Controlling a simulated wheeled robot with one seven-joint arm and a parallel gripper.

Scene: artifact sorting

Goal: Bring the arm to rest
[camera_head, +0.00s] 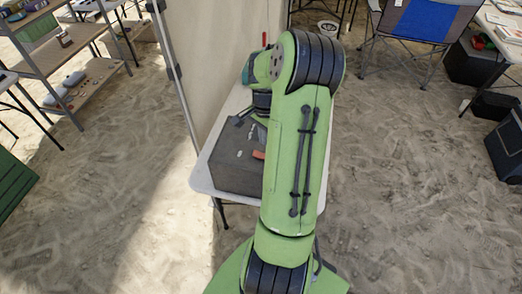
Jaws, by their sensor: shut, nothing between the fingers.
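My green arm rises through the middle of the view and bends at a dark-ringed elbow. Its wrist end hangs behind the elbow, over the white table. My gripper (242,118) is a small dark shape just above the far edge of the grey box, partly hidden by my arm. It is shut and holds nothing. The finger details are too small to make out.
A tan partition (215,60) stands behind. Shelves (90,75) are at left, a folding chair (425,25) at right.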

